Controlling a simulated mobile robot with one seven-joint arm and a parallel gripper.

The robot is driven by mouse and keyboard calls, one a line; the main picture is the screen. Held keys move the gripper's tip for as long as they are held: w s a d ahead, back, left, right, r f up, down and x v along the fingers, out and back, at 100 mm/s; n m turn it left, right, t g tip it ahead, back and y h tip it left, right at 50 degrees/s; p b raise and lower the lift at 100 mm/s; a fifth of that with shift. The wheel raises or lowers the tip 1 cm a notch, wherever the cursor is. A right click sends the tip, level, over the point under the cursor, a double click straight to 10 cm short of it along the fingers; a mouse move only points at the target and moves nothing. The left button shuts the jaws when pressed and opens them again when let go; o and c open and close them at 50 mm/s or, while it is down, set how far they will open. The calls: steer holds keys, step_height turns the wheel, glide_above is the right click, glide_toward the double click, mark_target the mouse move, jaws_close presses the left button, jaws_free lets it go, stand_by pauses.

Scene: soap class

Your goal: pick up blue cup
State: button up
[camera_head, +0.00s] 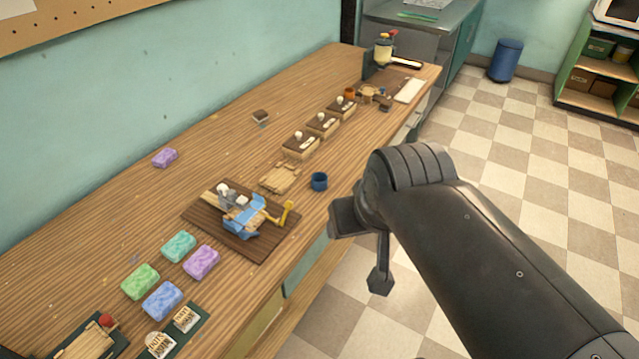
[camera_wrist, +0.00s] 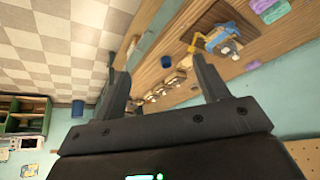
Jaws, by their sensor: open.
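The small blue cup (camera_head: 319,181) stands upright near the front edge of the wooden counter, right of the dark board with the blue-and-yellow contraption. It also shows in the wrist view as a small blue shape (camera_wrist: 166,61) seen between the fingers. My gripper (camera_head: 362,248) is open and empty in front of the counter edge, to the right of and lower in the picture than the cup, and apart from it. In the wrist view my gripper's two fingers (camera_wrist: 162,72) are spread wide.
The contraption's board (camera_head: 196,214) lies left of the cup, with a wooden mat (camera_head: 280,178) behind it. Several soap bars, including a purple one (camera_head: 201,262), lie farther left. Wooden boxes (camera_head: 300,146) line the counter beyond. A blue bin (camera_head: 505,60) stands on the open tiled floor.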

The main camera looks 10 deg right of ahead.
steer(key=m+g, duration=0.4)
steer(key=g, duration=0.2)
glide_above(319, 179)
steer(key=s, duration=0.2)
steer(key=f, duration=2.1)
steer(key=shift+w+a+f, duration=0.25)
steer(key=f, duration=0.2)
steer(key=s+f, duration=0.1)
steer(key=f, duration=0.1)
steer(key=shift+f, duration=0.1)
steer(key=shift+w+f, duration=0.1)
steer(key=shift+f, duration=0.4)
